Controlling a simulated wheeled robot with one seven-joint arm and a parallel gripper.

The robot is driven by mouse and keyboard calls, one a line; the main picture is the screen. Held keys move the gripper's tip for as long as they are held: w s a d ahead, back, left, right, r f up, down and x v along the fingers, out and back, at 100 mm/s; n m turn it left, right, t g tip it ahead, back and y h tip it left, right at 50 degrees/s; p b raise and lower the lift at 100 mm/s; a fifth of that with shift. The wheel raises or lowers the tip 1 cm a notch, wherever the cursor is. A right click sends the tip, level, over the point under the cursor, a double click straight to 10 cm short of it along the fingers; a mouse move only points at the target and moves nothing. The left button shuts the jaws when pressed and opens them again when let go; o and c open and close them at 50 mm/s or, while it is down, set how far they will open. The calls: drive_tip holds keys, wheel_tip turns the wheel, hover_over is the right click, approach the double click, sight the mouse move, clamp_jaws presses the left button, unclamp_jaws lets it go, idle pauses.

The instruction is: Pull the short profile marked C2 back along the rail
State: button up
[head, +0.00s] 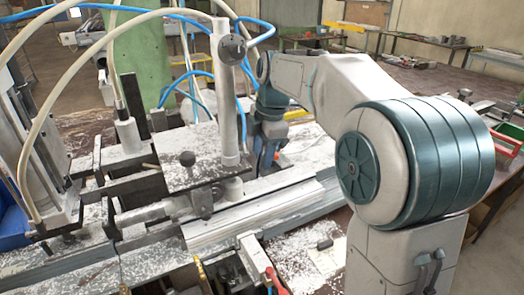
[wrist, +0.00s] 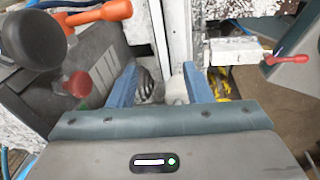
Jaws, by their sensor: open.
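My gripper (wrist: 160,70) shows in the wrist view with its two blue fingers apart and nothing clearly held between them. Beyond the fingers are a small dark part and a pale rounded part, too small to name. A pale upright bar (wrist: 178,30) stands past the fingertips. In the head view my forearm reaches behind the clamp column, and the gripper is largely hidden there. A light metal profile (head: 250,215) lies along the rail in front of the clamp. No C2 mark is legible in either view, so I cannot tell which profile is C2.
The clamp column (head: 227,95) and its dark plate (head: 190,165) stand over the rail. Blue and cream hoses loop above. In the wrist view, an orange-handled lever (wrist: 105,12) and a red-handled lever (wrist: 285,58) flank the gripper. White chips litter the bench (head: 295,245).

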sight(255, 194)
drive_tip(key=f, duration=0.4)
drive_tip(key=w+a+f, duration=0.1)
drive_tip(key=f, duration=0.4)
drive_tip(key=a+f, duration=0.1)
drive_tip(key=f, duration=0.3)
drive_tip(key=shift+w+f, duration=0.2)
drive_tip(key=shift+d, duration=0.1)
clamp_jaws()
unclamp_jaws()
wheel_tip(255, 194, up, 14)
drive_tip(key=s+d+f, duration=0.1)
drive_tip(key=s+d, duration=0.1)
drive_tip(key=s+d+f+m, duration=0.3)
drive_tip(key=s+m, duration=0.4)
drive_tip(key=s+d+f+m+t+h, duration=0.1)
drive_tip(key=s+d+f+m, duration=0.2)
drive_tip(key=s+m, duration=0.4)
drive_tip(key=s+d+f+m, duration=0.3)
drive_tip(key=s+m, duration=0.5)
drive_tip(key=s, duration=0.1)
drive_tip(key=shift+s+d+f+t+h, duration=0.1)
drive_tip(key=shift+s+f+t+h, duration=0.1)
drive_tip(key=shift+t+h, duration=0.1)
